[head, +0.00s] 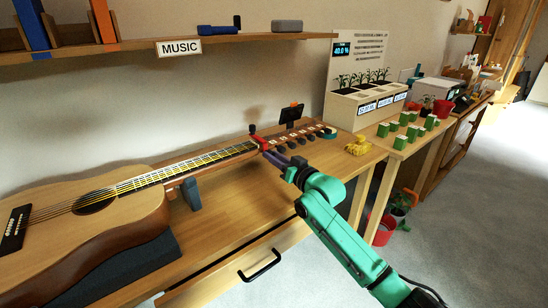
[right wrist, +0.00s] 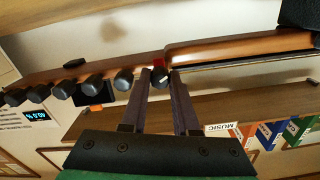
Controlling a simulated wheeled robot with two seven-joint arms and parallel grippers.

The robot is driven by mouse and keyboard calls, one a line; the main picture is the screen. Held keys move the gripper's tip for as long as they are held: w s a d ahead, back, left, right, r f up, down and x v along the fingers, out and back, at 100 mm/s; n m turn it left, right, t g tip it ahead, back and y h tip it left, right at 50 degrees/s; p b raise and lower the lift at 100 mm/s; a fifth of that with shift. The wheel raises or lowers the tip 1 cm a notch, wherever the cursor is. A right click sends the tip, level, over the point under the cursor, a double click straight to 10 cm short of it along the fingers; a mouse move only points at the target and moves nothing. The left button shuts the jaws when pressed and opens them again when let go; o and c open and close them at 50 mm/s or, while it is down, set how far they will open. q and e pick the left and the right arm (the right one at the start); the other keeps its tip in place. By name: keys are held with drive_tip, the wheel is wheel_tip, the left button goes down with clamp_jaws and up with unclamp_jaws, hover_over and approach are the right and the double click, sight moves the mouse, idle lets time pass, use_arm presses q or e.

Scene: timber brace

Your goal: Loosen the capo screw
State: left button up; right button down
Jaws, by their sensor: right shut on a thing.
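The acoustic guitar (head: 120,200) lies along the wooden bench, its neck pointing to the right and back. A red capo (head: 259,142) sits around the neck near the headstock; a bit of its red also shows in the right wrist view (right wrist: 158,62). My right gripper (head: 270,156) reaches in from the right to the near underside of the capo. In the right wrist view, its two fingers are shut on the dark capo screw (right wrist: 159,77), a round knob with a pale mark. The fingers hide part of the screw. My left gripper is in neither view.
A blue-grey neck support (head: 190,193) stands under the neck. Tuning pegs (right wrist: 93,84) line the headstock close to my fingers. A yellow object (head: 357,147) lies on the bench to the right. A shelf marked MUSIC (head: 240,38) runs above. The front bench top is mostly clear.

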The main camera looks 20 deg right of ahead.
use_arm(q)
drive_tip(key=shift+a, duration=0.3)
use_arm(e)
drive_tip(key=c, duration=0.7)
unclamp_jaws()
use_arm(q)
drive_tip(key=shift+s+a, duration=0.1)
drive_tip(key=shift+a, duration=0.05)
use_arm(e)
drive_tip(key=shift+o, duration=0.2)
